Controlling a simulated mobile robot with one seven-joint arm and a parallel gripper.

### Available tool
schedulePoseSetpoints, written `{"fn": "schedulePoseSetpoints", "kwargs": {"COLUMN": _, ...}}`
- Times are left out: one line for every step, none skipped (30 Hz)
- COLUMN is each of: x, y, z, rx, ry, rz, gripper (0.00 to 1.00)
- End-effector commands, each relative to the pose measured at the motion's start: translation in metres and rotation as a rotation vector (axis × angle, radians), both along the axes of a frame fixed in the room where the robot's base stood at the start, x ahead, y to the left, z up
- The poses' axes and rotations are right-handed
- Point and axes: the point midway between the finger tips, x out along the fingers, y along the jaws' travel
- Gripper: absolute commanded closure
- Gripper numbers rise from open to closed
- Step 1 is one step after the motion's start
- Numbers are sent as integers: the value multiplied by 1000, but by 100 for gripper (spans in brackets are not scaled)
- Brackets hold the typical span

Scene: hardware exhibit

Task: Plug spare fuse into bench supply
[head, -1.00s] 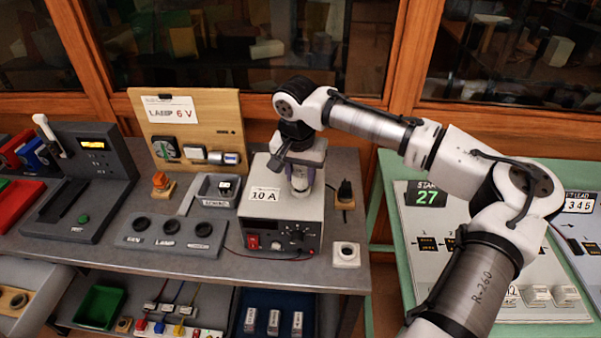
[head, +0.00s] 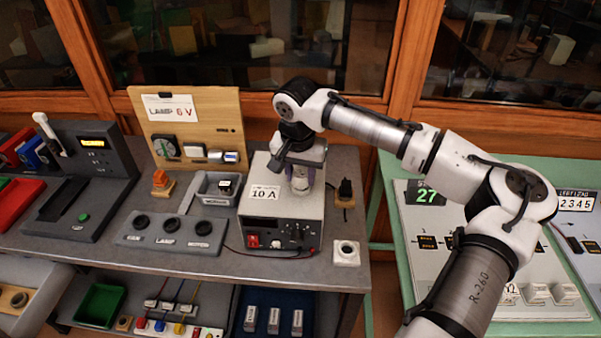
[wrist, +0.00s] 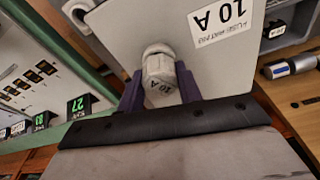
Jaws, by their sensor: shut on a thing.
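The bench supply (head: 270,228) is a pale box with a "10 A" label on top and dark knobs and a red switch on its front. My gripper (head: 301,182) points down over the right part of its top. A pale round collar (wrist: 157,49) shows at the fuse's far end, against the supply's top plate (wrist: 190,60). I cannot tell how deep the fuse sits. In the head view my fingers mostly hide the fuse.
A grey bin (head: 215,196) with a dark labelled item stands left of the supply. A panel of round sockets (head: 170,234) lies in front of it. A dark plug (head: 345,189) and a white socket block (head: 346,253) are to the right. A wooden lamp board (head: 190,120) stands behind.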

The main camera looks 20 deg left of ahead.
Motion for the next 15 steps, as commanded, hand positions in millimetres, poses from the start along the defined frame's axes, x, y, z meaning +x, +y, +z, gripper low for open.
{"fn": "schedulePoseSetpoints", "kwargs": {"x": 0, "y": 0, "z": -1, "rx": 1, "ry": 0, "rz": 0, "gripper": 87}}
{"fn": "schedulePoseSetpoints", "kwargs": {"x": 0, "y": 0, "z": -1, "rx": 1, "ry": 0, "rz": 0, "gripper": 87}}
{"fn": "schedulePoseSetpoints", "kwargs": {"x": 0, "y": 0, "z": -2, "rx": 1, "ry": 0, "rz": 0, "gripper": 87}}
{"fn": "schedulePoseSetpoints", "kwargs": {"x": 0, "y": 0, "z": -2, "rx": 1, "ry": 0, "rz": 0, "gripper": 87}}
{"fn": "schedulePoseSetpoints", "kwargs": {"x": 0, "y": 0, "z": -2, "rx": 0, "ry": 0, "rz": 0, "gripper": 87}}
{"fn": "schedulePoseSetpoints", "kwargs": {"x": 0, "y": 0, "z": -3, "rx": 0, "ry": -1, "rz": 0, "gripper": 87}}
{"fn": "schedulePoseSetpoints", "kwargs": {"x": 0, "y": 0, "z": -3, "rx": 0, "ry": -1, "rz": 0, "gripper": 87}}
{"fn": "schedulePoseSetpoints", "kwargs": {"x": 0, "y": 0, "z": -3, "rx": 0, "ry": -1, "rz": 0, "gripper": 87}}
{"fn": "schedulePoseSetpoints", "kwargs": {"x": 0, "y": 0, "z": -4, "rx": 0, "ry": -1, "rz": 0, "gripper": 87}}
{"fn": "schedulePoseSetpoints", "kwargs": {"x": 0, "y": 0, "z": -4, "rx": 0, "ry": 0, "rz": 0, "gripper": 87}}
{"fn": "schedulePoseSetpoints", "kwargs": {"x": 0, "y": 0, "z": -4, "rx": 0, "ry": -1, "rz": 0, "gripper": 61}}
{"fn": "schedulePoseSetpoints", "kwargs": {"x": 0, "y": 0, "z": -4, "rx": 0, "ry": -1, "rz": 0, "gripper": 56}}
{"fn": "schedulePoseSetpoints", "kwargs": {"x": 0, "y": 0, "z": -4, "rx": 0, "ry": -1, "rz": 0, "gripper": 52}}
{"fn": "schedulePoseSetpoints", "kwargs": {"x": 0, "y": 0, "z": -4, "rx": 0, "ry": -1, "rz": 0, "gripper": 48}}
{"fn": "schedulePoseSetpoints", "kwargs": {"x": 0, "y": 0, "z": -4, "rx": 0, "ry": -1, "rz": 0, "gripper": 43}}
